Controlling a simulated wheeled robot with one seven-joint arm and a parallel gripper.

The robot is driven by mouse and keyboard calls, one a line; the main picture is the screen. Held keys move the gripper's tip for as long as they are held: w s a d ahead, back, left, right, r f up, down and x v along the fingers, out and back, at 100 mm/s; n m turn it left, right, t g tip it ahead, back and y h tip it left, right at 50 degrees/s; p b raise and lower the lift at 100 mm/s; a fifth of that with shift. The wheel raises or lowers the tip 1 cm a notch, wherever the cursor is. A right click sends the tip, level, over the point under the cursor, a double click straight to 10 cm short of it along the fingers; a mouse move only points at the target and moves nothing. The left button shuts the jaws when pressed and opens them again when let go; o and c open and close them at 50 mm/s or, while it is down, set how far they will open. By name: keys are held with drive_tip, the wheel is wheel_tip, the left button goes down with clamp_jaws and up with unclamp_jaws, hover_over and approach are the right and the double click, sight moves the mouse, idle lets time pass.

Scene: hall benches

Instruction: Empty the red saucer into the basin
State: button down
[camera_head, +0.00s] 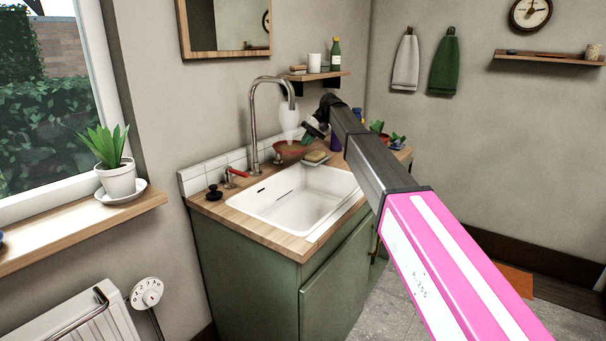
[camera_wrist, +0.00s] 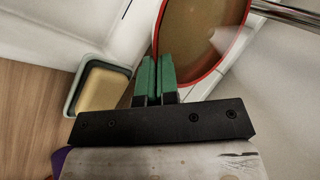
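The red saucer (camera_head: 287,148) is at the back of the counter, behind the basin and beside the tap. In the wrist view its red rim (camera_wrist: 217,79) surrounds a flat brown inside; I cannot tell whether that is liquid or bare surface. My gripper (camera_head: 306,138) comes in from the right. Its green fingers (camera_wrist: 155,62) are closed together on the saucer's near rim, with the rim running between them. I cannot tell whether the saucer touches the counter. The white basin (camera_head: 262,212) is in front, and looks empty.
A sponge in a dish (camera_head: 316,158) sits at the basin's back right corner, close to my gripper. The curved tap (camera_head: 254,115) stands behind the basin. A red-handled item (camera_head: 236,173) and black stopper (camera_head: 214,193) lie left. Plants stand right.

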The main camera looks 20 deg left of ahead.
drive_tip(key=s+d, duration=0.5)
drive_tip(key=s, duration=0.2)
drive_tip(key=shift+d+t+y, duration=0.15)
drive_tip(key=shift+t+y, duration=0.15)
idle(4.2)
idle(0.4)
drive_tip(key=shift+t, duration=0.3)
drive_tip(key=shift+n+y, duration=0.4)
drive_tip(key=shift+s+f+t, duration=0.1)
drive_tip(key=shift+t, duration=0.2)
drive_tip(key=shift+d, duration=0.1)
drive_tip(key=shift+s+f+t+y, duration=0.1)
drive_tip(key=shift+t+y, duration=0.3)
drive_tip(key=shift+t, duration=0.1)
